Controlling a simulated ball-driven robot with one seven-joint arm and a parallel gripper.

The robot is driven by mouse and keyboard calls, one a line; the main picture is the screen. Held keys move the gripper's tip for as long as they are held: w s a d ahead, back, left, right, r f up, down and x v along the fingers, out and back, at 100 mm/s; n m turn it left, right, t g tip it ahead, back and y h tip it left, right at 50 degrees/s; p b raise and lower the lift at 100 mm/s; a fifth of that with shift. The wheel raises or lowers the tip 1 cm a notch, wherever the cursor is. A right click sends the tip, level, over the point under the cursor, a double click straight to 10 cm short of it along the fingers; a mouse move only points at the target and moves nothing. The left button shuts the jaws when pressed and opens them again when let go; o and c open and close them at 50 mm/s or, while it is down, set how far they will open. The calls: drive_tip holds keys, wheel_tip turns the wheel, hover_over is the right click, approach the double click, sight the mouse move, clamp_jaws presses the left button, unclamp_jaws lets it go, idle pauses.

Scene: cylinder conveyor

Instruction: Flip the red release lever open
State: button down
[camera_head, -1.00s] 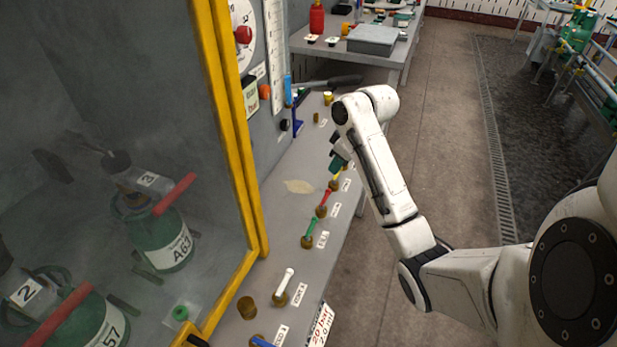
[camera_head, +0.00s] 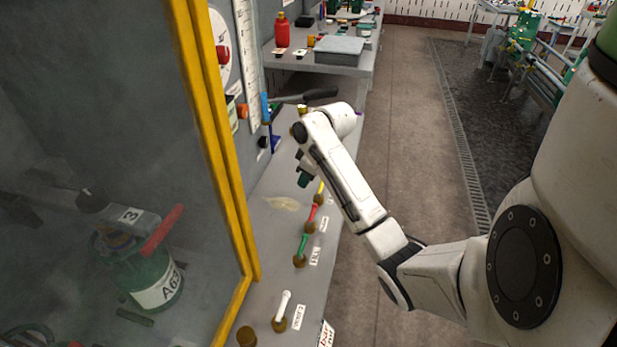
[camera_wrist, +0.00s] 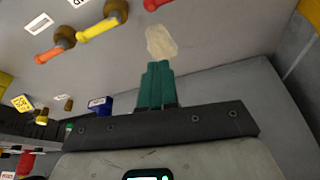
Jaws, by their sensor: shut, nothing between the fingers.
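In the head view, a red lever (camera_head: 312,214) on a brass knob stands in a row of coloured levers on the bench. Its neighbours are a yellow lever (camera_head: 320,187) beyond it and a green lever (camera_head: 302,244) nearer. In the wrist view, an orange-red lever (camera_wrist: 50,54) lies beside a yellow one. My gripper (camera_head: 303,181) hangs above the bench just left of the yellow lever, apart from the levers. Its green fingers (camera_wrist: 156,82) are shut and empty.
The yellow frame (camera_head: 232,160) stands left of the bench. A white lever (camera_head: 283,306) stands at the near end. A blue-handled part (camera_head: 266,108) and a dark handle (camera_head: 318,94) project from the wall behind my gripper. The floor (camera_head: 400,130) to the right is clear.

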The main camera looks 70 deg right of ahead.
sight(312, 215)
drive_tip(key=x, duration=0.6)
drive_tip(key=shift+f, duration=0.4)
drive_tip(key=shift+s+a+p, duration=0.1)
drive_tip(key=shift+s+p, duration=0.2)
drive_tip(key=shift+s, duration=0.95)
drive_tip(key=shift+s+a+f, duration=0.1)
drive_tip(key=shift+s+f, duration=0.15)
drive_tip(key=shift+s, duration=0.45)
drive_tip(key=shift+p, duration=0.3)
